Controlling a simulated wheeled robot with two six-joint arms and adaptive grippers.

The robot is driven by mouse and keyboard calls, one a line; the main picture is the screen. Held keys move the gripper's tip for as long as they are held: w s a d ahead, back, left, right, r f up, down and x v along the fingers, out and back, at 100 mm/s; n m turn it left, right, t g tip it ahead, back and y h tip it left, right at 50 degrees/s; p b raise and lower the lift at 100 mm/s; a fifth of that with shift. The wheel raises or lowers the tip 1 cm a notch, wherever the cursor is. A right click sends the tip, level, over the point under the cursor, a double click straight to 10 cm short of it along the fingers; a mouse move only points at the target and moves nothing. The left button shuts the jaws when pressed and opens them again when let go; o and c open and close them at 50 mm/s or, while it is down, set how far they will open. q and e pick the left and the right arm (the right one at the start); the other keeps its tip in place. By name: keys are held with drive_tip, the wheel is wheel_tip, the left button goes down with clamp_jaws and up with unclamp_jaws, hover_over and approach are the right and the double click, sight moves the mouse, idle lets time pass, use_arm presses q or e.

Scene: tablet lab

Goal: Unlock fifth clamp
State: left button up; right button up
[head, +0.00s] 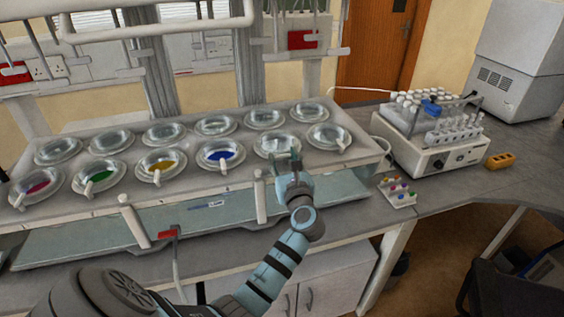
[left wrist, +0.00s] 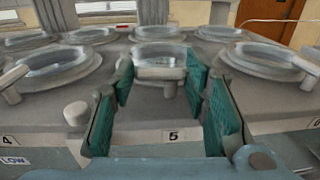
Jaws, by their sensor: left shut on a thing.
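The fifth vessel (head: 275,143) is a clear, round glass vessel in the front row of the dissolution bath, with a pale ring around it. Its clamp handle (left wrist: 160,73) shows as a pale bar between my finger pads in the left wrist view, above the label "5" (left wrist: 173,136). My left gripper (head: 290,160) is at the front of this vessel, with its teal pads (left wrist: 160,80) shut on the fifth clamp handle. The fingers hide much of the clamp in the head view. My right gripper is not in view.
Front vessels to the left hold blue (head: 221,156), yellow (head: 161,164), green (head: 99,176) and red liquid (head: 37,187). The sixth vessel (head: 329,136) is just right. Rods hang above the back row.

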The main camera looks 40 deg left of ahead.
use_arm(q)
drive_tip(key=shift+d+n+g+y, duration=0.1)
drive_tip(key=shift+n+g+y, duration=0.4)
drive_tip(key=shift+g, duration=0.2)
drive_tip(key=o, duration=1.1)
drive_tip(key=shift+o, duration=0.2)
drive_tip(key=shift+d, duration=0.15)
drive_tip(key=v, duration=0.7)
drive_tip(key=shift+s, duration=0.15)
drive_tip(key=shift+f, duration=0.1)
